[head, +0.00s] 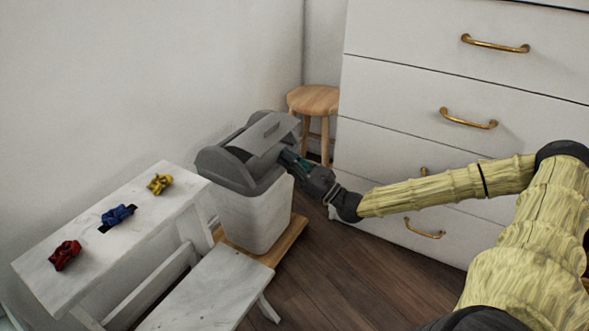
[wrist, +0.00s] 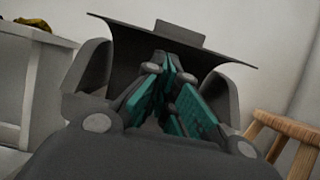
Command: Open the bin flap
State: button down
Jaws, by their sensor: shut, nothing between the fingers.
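The bin (head: 258,218) has a pale body and a dark grey lid, and stands on a wooden board. Its grey flap (head: 272,133) is tilted up, with its near right edge raised clear of the lid. My gripper (head: 290,159), with teal fingers, is shut and empty at the bin's right side, its tips under the raised edge. In the wrist view the flap (wrist: 118,48) arches above and beyond the fingertips (wrist: 167,62), with a dark gap beneath. Whether the tips touch the flap is hidden.
A white bench (head: 130,205) at left bears red, blue and yellow bows. A lower white bench (head: 215,290) stands in front of the bin. A wooden stool (head: 315,99) is behind it. A white drawer cabinet (head: 390,60) with brass handles is at right. Floor at centre front is clear.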

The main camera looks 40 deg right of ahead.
aim_at(255, 131)
jog(key=shift+b+x, duration=1)
jog(key=shift+x, duration=1.7)
jog(key=shift+a, duration=0.1)
jog(key=r+p, duration=0.1)
jog(key=p, duration=0.2)
jog(key=shift+g, duration=0.3)
jog(key=r+g+p, duration=0.1)
jog(key=p, duration=0.5)
jog(key=shift+h+p, duration=0.3)
jog(key=shift+h, duration=0.1)
jog(key=shift+f+g, duration=0.1)
jog(key=shift+g, duration=0.2)
